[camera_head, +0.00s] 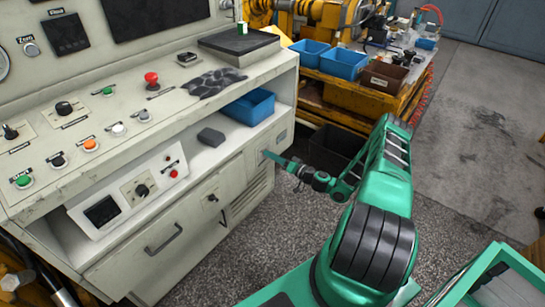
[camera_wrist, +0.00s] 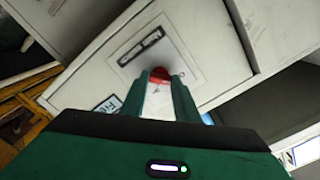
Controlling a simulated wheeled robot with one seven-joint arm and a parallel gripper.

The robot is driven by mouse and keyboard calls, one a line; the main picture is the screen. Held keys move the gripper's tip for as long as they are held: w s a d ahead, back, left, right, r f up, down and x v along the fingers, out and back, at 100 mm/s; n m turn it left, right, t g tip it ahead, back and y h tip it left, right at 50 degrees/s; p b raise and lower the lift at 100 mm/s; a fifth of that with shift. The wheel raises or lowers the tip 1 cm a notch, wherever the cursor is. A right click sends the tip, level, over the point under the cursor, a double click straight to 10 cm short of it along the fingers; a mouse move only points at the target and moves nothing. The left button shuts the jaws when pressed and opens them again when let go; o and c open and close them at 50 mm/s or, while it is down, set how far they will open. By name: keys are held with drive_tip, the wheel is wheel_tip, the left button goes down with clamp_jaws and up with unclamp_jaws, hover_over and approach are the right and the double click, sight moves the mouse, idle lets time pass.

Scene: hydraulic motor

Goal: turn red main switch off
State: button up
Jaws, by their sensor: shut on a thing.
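The red main switch (camera_wrist: 158,74) shows in the wrist view as a red knob on a pale cabinet panel, below a dark-framed label. My gripper (camera_wrist: 158,84) is shut on it, with the green fingers on either side of the red part. The exact angle of the switch is hard to read because the fingers cover much of it. In the head view my gripper (camera_head: 267,156) reaches the right end of the console's lower cabinet. The switch cannot be made out there.
The console (camera_head: 180,85) carries a red mushroom button (camera_head: 151,78) and several smaller knobs and buttons. A blue bin (camera_head: 250,106) sits on its shelf. A workbench with blue bins (camera_head: 343,63) stands behind. Open floor (camera_head: 470,150) lies to the right.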

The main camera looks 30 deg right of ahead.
drive_tip(key=shift+s+f, duration=0.15)
drive_tip(key=shift+f, duration=0.25)
drive_tip(key=o, duration=1)
drive_tip(key=shift+o, duration=0.2)
drive_tip(key=shift+r, duration=0.15)
drive_tip(key=v, duration=1)
drive_tip(key=shift+s, duration=0.25)
drive_tip(key=shift+d+r, duration=0.1)
